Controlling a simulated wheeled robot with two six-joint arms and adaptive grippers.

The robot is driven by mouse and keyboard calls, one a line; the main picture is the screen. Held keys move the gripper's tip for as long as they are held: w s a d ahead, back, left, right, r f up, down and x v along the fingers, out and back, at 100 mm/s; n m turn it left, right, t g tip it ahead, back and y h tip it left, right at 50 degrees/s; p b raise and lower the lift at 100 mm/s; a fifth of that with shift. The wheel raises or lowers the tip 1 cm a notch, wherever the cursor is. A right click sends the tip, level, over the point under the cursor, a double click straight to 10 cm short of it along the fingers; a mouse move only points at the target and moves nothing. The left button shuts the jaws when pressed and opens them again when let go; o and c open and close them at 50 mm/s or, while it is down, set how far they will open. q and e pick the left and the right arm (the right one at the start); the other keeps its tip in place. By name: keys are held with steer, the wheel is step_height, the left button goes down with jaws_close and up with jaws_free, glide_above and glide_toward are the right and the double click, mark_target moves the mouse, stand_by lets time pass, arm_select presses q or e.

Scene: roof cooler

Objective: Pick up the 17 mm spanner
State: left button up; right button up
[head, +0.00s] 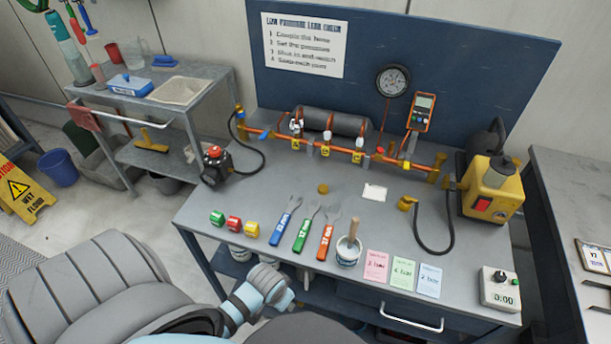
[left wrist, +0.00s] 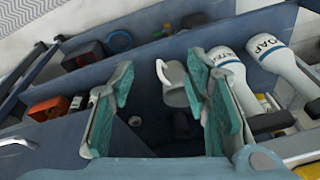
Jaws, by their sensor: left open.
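Three spanners lie side by side on the grey bench, with blue (head: 286,219), green (head: 305,230) and red (head: 327,237) handles and metal jaws towards the back. The size labels on their handles are too small to read surely, so I cannot tell which is the 17 mm one. My left gripper (left wrist: 160,105) is open and empty in the left wrist view, its teal fingers apart with a grey-white mug (left wrist: 176,84) beyond them. In the head view my left arm is at the bench's front edge, below the spanners; its fingers are not clear there. My right gripper is not in view.
A cup (head: 348,250) with a brush stands right of the spanners. Coloured caps (head: 234,224) lie left of them, cards (head: 402,272) and a timer (head: 499,289) right. Pipework (head: 340,150) runs behind. The lower shelf holds bottles (left wrist: 285,68).

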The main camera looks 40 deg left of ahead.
arm_select(q)
steer(key=w+r+p, duration=0.1)
steer(key=w+r, duration=0.2)
steer(key=r, duration=0.4)
steer(key=w+r+p, duration=0.2)
steer(key=w+r, duration=0.2)
steer(key=r, duration=0.2)
steer(key=n+g+b, duration=0.1)
steer(key=n+g, duration=0.1)
steer(key=n, duration=0.2)
glide_toward(304, 229)
steer(key=shift+h, duration=0.4)
steer(key=f+b, duration=0.1)
steer(key=f, duration=0.2)
steer(key=f+b, duration=0.1)
steer(key=f, duration=0.1)
steer(key=f+b, duration=0.1)
steer(key=f, duration=0.2)
steer(key=shift+w+a+f, duration=0.2)
steer(key=shift+a+f, duration=0.15)
steer(key=shift+f, duration=0.05)
jaws_close()
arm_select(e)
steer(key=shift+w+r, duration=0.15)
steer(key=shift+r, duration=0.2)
